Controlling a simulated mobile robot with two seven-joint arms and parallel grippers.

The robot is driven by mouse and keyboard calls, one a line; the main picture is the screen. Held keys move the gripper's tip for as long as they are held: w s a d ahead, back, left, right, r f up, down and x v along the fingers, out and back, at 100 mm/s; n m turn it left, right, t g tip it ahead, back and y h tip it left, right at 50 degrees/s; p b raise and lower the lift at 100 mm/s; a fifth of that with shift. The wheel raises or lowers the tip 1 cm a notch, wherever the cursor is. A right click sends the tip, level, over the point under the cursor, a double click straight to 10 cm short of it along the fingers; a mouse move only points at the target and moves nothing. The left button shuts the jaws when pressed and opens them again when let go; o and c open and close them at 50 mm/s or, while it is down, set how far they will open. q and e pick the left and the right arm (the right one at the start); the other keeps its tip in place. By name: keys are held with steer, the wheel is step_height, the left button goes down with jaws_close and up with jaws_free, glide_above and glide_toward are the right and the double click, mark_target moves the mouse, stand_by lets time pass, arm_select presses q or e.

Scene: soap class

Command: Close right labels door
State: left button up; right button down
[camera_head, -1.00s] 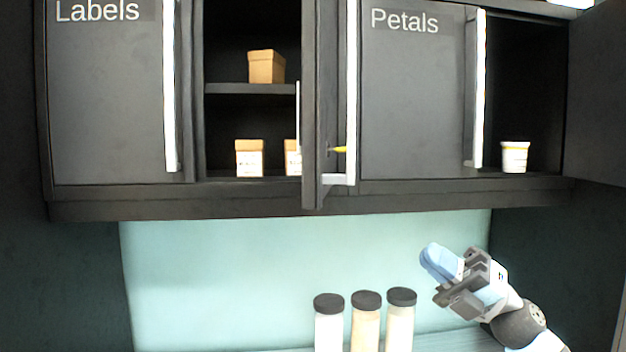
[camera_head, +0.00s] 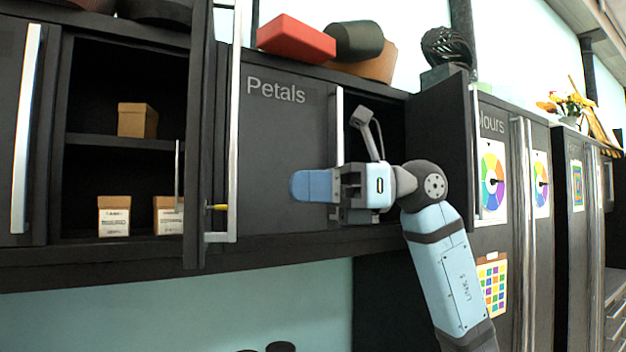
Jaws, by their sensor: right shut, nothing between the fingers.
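The right door of the Labels cabinet (camera_head: 203,140) stands open at left of centre, seen almost edge-on, with a long pale handle (camera_head: 234,130) on its right side. The open compartment left of it holds small brown boxes (camera_head: 137,120) on a shelf and on the floor. My right gripper (camera_head: 312,186) is shut and empty, its blue fingers pointing left. It shows in front of the closed Petals door (camera_head: 280,150), to the right of the open door and apart from its handle. My left gripper is not in view.
Another open door (camera_head: 440,130) stands behind my right arm. A red box (camera_head: 296,40) and dark objects sit on the cabinet top. Tall cabinets with colour wheels (camera_head: 492,181) line the right. Dark jar lids (camera_head: 280,346) show at the bottom edge.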

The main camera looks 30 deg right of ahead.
mark_target(204, 185)
steer(key=p+x, duration=0.2)
steer(key=x, duration=0.8)
steer(key=shift+s+p, duration=0.15)
steer(key=shift+p, duration=0.2)
